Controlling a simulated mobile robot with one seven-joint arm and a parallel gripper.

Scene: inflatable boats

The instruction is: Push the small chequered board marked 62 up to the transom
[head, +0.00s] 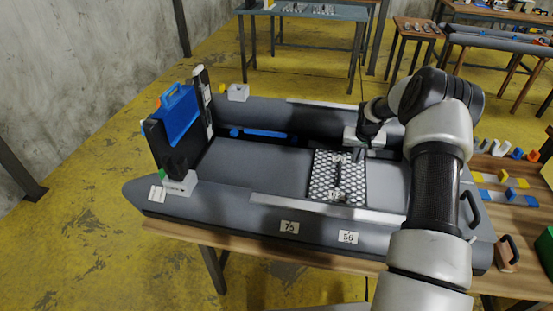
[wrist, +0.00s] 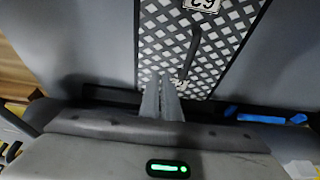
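The chequered board (head: 325,172) lies flat on the grey floor of the inflatable boat, with a dark handle or strap across its middle. Its label 62 (wrist: 201,4) reads upside down in the wrist view, where the board (wrist: 160,35) also shows. The dark upright transom (head: 163,150) stands at the boat's left end, with a blue piece on it. Bare floor lies between board and transom. My gripper (head: 358,156) is at the board's far edge, fingers pointing down. In the wrist view its fingertips (wrist: 161,78) are together and overlap the board's edge; contact cannot be told.
The boat's near tube (head: 230,210) carries labels 75 and 56 and a light rail. A blue bar (head: 262,134) lies along the far tube. The boat rests on a wooden table (head: 255,243). Loose coloured blocks (head: 505,183) are at the right.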

